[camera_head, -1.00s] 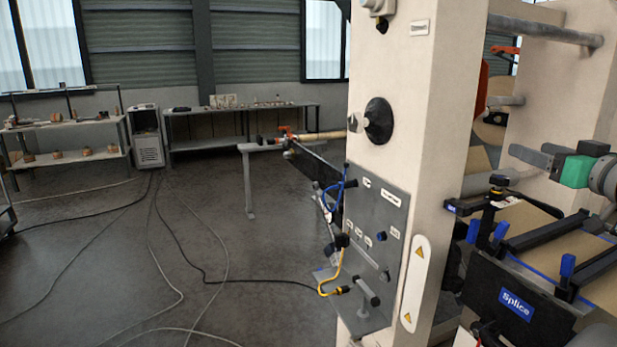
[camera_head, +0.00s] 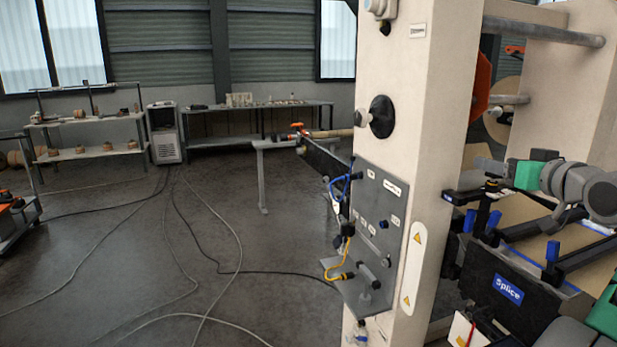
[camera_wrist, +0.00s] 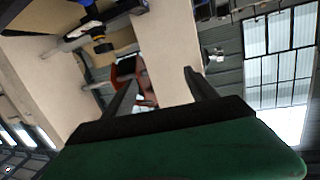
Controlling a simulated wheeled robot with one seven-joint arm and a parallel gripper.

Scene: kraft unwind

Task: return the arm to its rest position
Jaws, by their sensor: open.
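My gripper (camera_head: 490,165) is at the right of the head view, left of its green block, in front of the machine's right part and above the splice table. The wrist view shows its two dark fingers (camera_wrist: 158,92) spread apart with nothing between them. My grey arm runs from the green block to the right. The fingertips are small in the head view. I cannot tell how far they are from the machine frame.
A cream machine column (camera_head: 410,130) with a grey control panel (camera_head: 380,215) stands near the middle. The Splice-labelled table (camera_head: 508,288) is below my arm. Cables (camera_head: 215,260) lie on the open floor at left. Benches (camera_head: 255,108) line the back wall.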

